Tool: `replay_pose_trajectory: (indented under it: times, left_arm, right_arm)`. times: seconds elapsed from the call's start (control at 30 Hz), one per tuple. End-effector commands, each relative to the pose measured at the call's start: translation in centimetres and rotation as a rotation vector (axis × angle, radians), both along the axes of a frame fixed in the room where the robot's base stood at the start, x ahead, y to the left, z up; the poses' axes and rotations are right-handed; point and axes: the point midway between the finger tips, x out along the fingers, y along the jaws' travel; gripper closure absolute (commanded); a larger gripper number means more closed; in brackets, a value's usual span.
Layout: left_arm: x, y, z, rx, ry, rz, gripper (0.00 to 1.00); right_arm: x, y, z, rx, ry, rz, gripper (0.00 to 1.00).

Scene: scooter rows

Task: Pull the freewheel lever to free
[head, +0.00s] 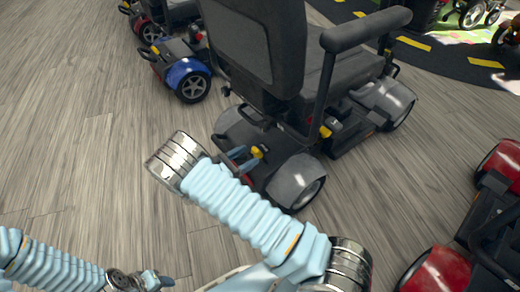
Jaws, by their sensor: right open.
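A dark grey mobility scooter (292,180) stands in front of me, its rear facing me. A small yellow lever (257,152), which looks like the freewheel lever, sits at its rear, between the rear wheels. My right gripper (243,160) is open at the scooter's rear, with its blue-grey fingers close to the left of the yellow lever. My light-blue forearm hides part of the gripper, and I cannot tell whether a finger touches the lever. My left gripper (160,281) is low at the bottom left, away from the scooter; its opening is unclear.
The scooter's seat back (255,45) and armrest (365,28) rise above the rear deck. A second yellow part (325,131) shows under the seat. A blue scooter (187,72) stands behind left, a red one (440,270) at lower right. The wooden floor at left is clear.

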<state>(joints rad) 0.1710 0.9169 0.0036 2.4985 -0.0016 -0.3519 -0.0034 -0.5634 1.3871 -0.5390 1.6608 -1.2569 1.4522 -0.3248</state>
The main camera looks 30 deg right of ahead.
Motion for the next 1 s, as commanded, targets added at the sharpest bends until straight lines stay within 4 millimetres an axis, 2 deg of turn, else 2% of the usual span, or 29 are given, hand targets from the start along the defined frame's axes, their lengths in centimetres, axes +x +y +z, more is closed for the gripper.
replay_pose_trajectory:
  times: [0.1, 0.3, 0.43, 0.7, 1.0]
  left_arm:
    - [0.0, 0.0, -0.1, 0.0, 0.0, 0.0, 0.57]
    - [0.0, 0.0, -0.1, 0.0, 0.0, 0.0, 0.57]
    - [0.0, 0.0, -0.1, 0.0, 0.0, 0.0, 0.57]
    - [0.0, 0.0, -0.1, 0.0, 0.0, 0.0, 0.57]
    - [0.0, 0.0, -0.1, 0.0, 0.0, 0.0, 0.57]
  right_arm:
    - [0.3, -2.6, 0.0, 0.0, -0.001, -0.003, 0.38]
    - [0.7, -5.4, -0.1, 0.002, 0.0, -0.002, 0.38]
    - [0.8, -6.2, -0.1, 0.003, 0.0, -0.001, 0.38]
    - [0.8, -6.3, -0.1, 0.003, -0.001, -0.001, 0.38]
    - [0.8, -6.3, -0.1, 0.003, -0.001, -0.001, 0.84]
